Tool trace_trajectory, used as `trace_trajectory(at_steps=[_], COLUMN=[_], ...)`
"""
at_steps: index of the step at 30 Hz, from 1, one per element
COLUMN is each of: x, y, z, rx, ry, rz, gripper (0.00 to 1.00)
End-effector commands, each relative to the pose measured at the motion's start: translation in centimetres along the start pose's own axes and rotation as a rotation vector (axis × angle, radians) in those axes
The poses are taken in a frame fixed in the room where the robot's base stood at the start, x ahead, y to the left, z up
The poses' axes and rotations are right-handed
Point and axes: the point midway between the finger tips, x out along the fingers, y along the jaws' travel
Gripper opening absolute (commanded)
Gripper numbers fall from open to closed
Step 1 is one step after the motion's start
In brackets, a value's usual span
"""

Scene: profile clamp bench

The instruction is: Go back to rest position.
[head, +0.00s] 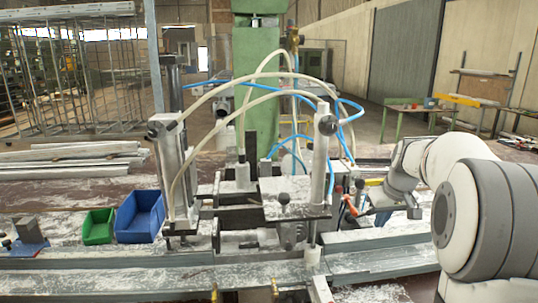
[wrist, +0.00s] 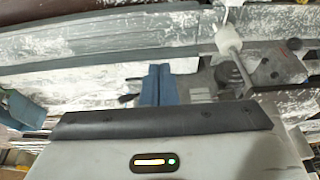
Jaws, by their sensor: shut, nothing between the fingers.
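My gripper shows in the wrist view as two blue fingers (wrist: 159,72) side by side, closed together with nothing between them. In the head view my white arm reaches in from the right, and its wrist end is just right of the clamp fixture (head: 290,197). The fingers are hard to make out there. In the wrist view the fingers are over the bench, with a metal profile rail (wrist: 85,45) beyond them and a round steel post (wrist: 229,42) to their right. I see no contact with either.
A blue bin (head: 139,216) and a green bin (head: 98,227) stand left of the fixture. Hoses (head: 270,92) arch above it. A red-handled lever (head: 350,207) sits between fixture and arm. Metal rails (head: 150,281) run along the front, dusted white.

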Motion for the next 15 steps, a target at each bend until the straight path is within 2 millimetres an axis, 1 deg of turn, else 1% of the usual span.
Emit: trace_trajectory(at_steps=[1,2,5,6,8,9,11,12,14,15], x=[-0.7,-1.0,-2.2,-2.7,-3.3,-3.6,-3.9,-4.0,-4.0,-4.0], y=[-1.4,-2.3,-5.4,-6.8,-8.9,-10.2,-11.9,-13.0,-14.3,-15.1], z=[1.0,1.6,4.5,6.0,8.4,10.2,12.8,14.6,17.3,19.0], rx=[0.002,0.006,0.021,0.028,0.039,0.048,0.059,0.066,0.077,0.085], ry=[-0.002,-0.006,-0.018,-0.023,-0.031,-0.036,-0.041,-0.046,-0.052,-0.056], rz=[0.001,0.002,0.006,0.008,0.012,0.015,0.021,0.024,0.029,0.032], gripper=[0.0,0.0,0.0,0.0,0.0,0.0,0.0,0.0,0.0,0.0])
